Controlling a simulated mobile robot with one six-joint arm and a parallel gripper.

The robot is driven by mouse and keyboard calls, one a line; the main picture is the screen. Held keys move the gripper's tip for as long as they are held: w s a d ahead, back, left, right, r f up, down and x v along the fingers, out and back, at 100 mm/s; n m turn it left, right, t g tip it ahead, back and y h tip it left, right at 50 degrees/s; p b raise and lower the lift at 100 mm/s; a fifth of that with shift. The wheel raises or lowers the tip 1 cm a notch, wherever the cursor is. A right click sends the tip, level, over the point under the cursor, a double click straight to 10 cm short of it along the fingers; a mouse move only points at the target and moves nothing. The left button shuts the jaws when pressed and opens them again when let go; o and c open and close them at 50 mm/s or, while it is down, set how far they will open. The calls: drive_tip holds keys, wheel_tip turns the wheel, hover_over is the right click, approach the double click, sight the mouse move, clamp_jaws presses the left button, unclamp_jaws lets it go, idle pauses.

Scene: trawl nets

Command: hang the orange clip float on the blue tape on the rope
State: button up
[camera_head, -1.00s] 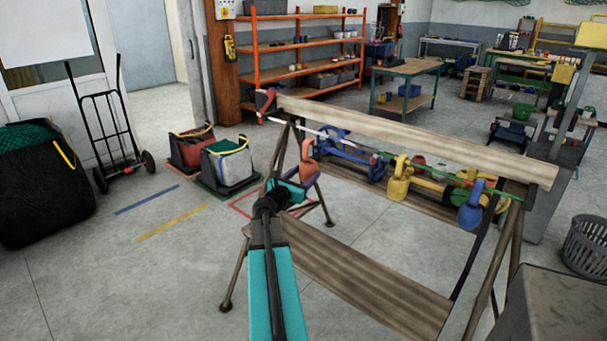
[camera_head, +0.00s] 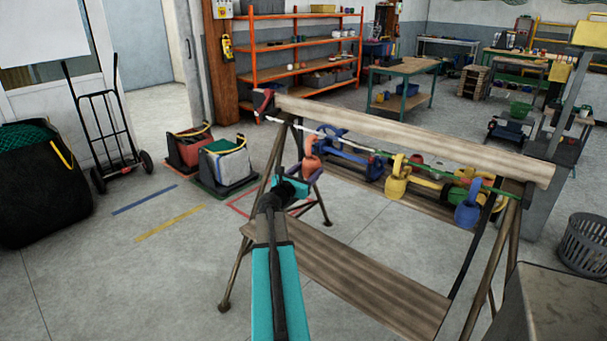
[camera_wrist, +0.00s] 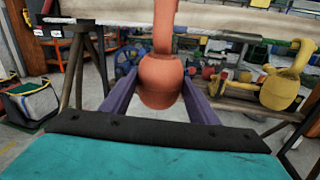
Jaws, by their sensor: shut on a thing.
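The orange clip float (camera_head: 311,160) is upright, its clip at the top, and it also fills the middle of the wrist view (camera_wrist: 161,80). My gripper (camera_wrist: 160,95) is shut on the float's round body, with one purple finger on each side. The rope (camera_head: 360,153) runs under the sawhorse's top beam, and the float is close to its left part. I cannot tell whether the clip touches the rope. The blue tape is not clear to me; blue things hang near the rope just right of the float.
A yellow float (camera_head: 397,186) and a blue float (camera_head: 467,213) hang farther right on the rope. The wooden beam (camera_head: 400,133) lies just above. A lower plank (camera_head: 345,280) spans the sawhorse. Red and green bins stand on the floor at left.

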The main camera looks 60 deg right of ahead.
drive_tip(key=s+d+f+b, duration=0.1)
drive_tip(key=d, duration=0.5)
drive_tip(key=s+d+f+b, duration=0.1)
drive_tip(key=s+d, duration=0.1)
drive_tip(key=d, duration=0.4)
drive_tip(key=shift+s+d+f, duration=0.15)
drive_tip(key=shift+d+f, duration=0.15)
drive_tip(key=shift+f, duration=0.05)
idle(1.6)
drive_tip(key=o, duration=1.1)
drive_tip(key=shift+o, duration=0.2)
